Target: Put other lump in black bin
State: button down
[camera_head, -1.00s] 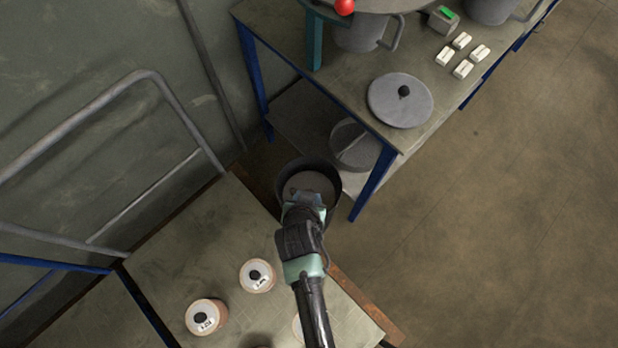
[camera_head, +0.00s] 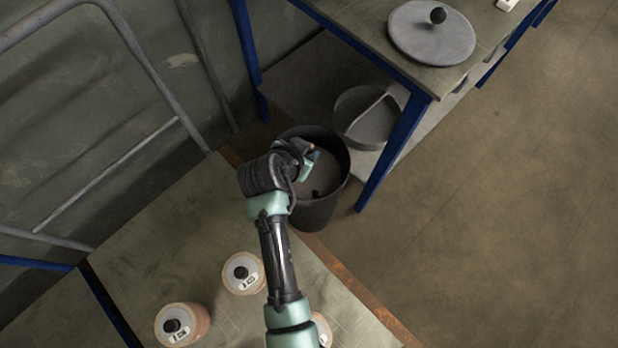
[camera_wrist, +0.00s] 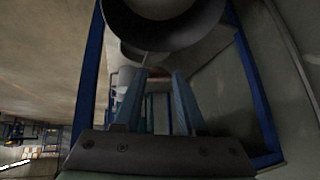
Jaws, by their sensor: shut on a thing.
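The black bin (camera_head: 322,212) stands on the floor between the near table and the blue-legged bench. A small dark lump (camera_head: 316,193) shows inside it, low down. My gripper (camera_head: 311,153) is over the bin's mouth, with its wrist bent to the right. A small brownish piece (camera_head: 312,147) shows at the fingertips and seems to be the lump in the jaws; its shape is too small to make out. In the wrist view the two fingers (camera_wrist: 158,85) show, but the thing between them is not clear.
A round grey lid (camera_head: 430,45) lies on the bench top. A grey round container (camera_head: 367,128) sits on the lower shelf beside the bin. White-topped jars (camera_head: 243,272) stand on the near table (camera_head: 190,235). A metal rail runs at left.

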jog(key=w+f+m+h+b, duration=0.1)
jog(key=w+f+m+b, duration=0.1)
jog(key=f+b, duration=0.4)
jog(key=w+f+m+g+h+b, duration=0.1)
jog(key=f+b, duration=0.5)
jog(key=b, duration=1)
jog(key=w+d+m+h, duration=0.1)
jog(key=w+m, duration=0.1)
jog(key=m, duration=0.1)
jog(key=shift+w, duration=0.35)
